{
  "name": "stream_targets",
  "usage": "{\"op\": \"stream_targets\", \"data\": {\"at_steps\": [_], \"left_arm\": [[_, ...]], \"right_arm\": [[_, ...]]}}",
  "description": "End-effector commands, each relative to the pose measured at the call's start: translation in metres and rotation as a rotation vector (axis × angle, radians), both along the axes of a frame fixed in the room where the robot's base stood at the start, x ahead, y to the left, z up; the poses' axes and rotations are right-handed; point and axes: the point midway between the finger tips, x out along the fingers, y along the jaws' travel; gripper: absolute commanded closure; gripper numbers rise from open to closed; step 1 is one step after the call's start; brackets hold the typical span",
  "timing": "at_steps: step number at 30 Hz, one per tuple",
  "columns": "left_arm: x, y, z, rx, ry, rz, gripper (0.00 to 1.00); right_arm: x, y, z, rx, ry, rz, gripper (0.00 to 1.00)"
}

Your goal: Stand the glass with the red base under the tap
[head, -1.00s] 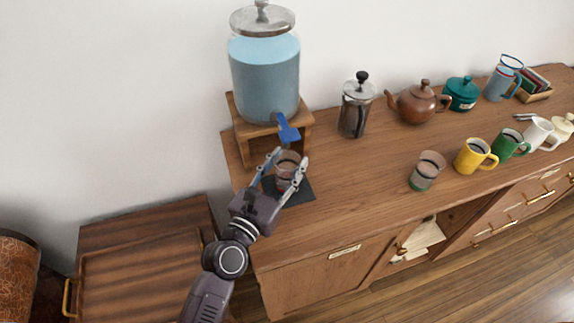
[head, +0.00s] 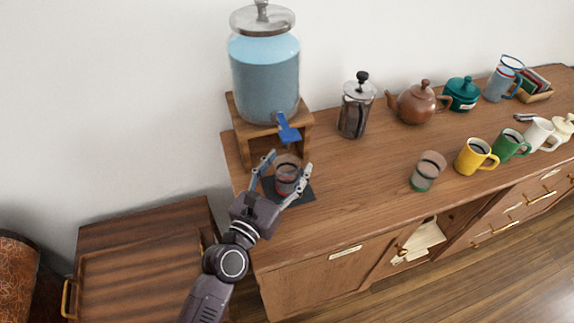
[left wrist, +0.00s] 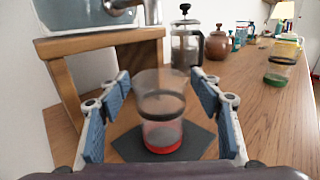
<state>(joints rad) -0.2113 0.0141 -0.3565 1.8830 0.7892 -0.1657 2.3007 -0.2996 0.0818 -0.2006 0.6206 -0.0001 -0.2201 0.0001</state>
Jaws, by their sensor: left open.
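The glass with the red base (head: 286,177) stands upright on a dark square mat (head: 304,194) in front of the dispenser. In the left wrist view the glass (left wrist: 160,108) shows its red base on the mat (left wrist: 195,140). The tap with its blue lever (head: 287,128) is above and behind the glass in the head view; exact alignment is hard to tell. My left gripper (head: 286,165) is open, with its fingers on either side of the glass. In the left wrist view gaps show between the fingers and the glass. My right gripper is not in view.
The water dispenser (head: 265,80) sits on a wooden stand (head: 240,125). A French press (head: 355,108) and a brown teapot (head: 417,103) stand to the right. A green-based glass (head: 427,172) and a yellow mug (head: 474,156) are nearer the front edge. Bare counter lies between the glasses.

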Motion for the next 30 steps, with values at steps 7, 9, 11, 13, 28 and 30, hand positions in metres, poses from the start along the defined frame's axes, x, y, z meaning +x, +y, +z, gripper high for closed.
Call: {"op": "stream_targets", "data": {"at_steps": [7, 9, 11, 13, 28, 30], "left_arm": [[-0.034, 0.017, -0.002, 0.001, 0.003, 0.000, 0.41], [-0.048, 0.024, -0.003, 0.003, 0.003, 0.000, 0.41], [-0.059, 0.030, -0.002, 0.001, 0.003, -0.001, 0.41], [-0.072, 0.036, -0.003, 0.002, 0.002, -0.001, 0.41], [-0.107, 0.054, 0.001, 0.000, -0.001, 0.000, 0.41], [-0.107, 0.054, 0.002, 0.000, -0.001, 0.000, 0.41]], "right_arm": [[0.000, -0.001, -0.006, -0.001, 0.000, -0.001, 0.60], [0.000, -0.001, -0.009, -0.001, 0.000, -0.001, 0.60], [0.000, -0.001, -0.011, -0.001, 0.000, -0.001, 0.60], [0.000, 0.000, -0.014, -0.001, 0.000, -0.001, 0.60], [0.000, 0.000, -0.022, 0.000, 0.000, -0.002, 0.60], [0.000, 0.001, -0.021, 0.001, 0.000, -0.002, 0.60]]}}
